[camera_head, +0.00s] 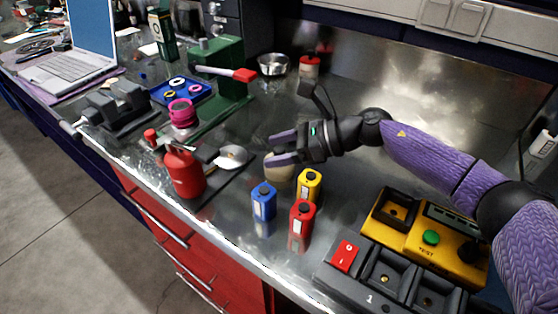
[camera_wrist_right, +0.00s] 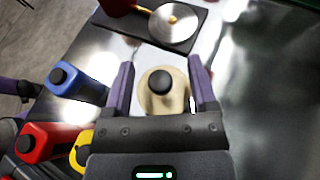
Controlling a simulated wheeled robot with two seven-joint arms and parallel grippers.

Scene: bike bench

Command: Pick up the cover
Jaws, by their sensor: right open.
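A beige rounded piece with a black knob (camera_wrist_right: 160,92) sits between the fingers of my right gripper (camera_wrist_right: 161,72) in the wrist view. It looks like the cover, though no label shows. In the head view the beige piece (camera_head: 279,172) is on the steel bench, partly hidden by the gripper. My right gripper (camera_head: 277,147) is open around or just above it; contact with the fingers does not show. My left gripper does not show clearly in either view.
Blue (camera_head: 263,201), yellow (camera_head: 308,186) and red (camera_head: 302,218) blocks stand close in front. A red canister (camera_head: 184,172) and a silver disc (camera_head: 232,157) are on the left. A yellow tester (camera_head: 435,243) stands at right. Bare steel lies behind the gripper.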

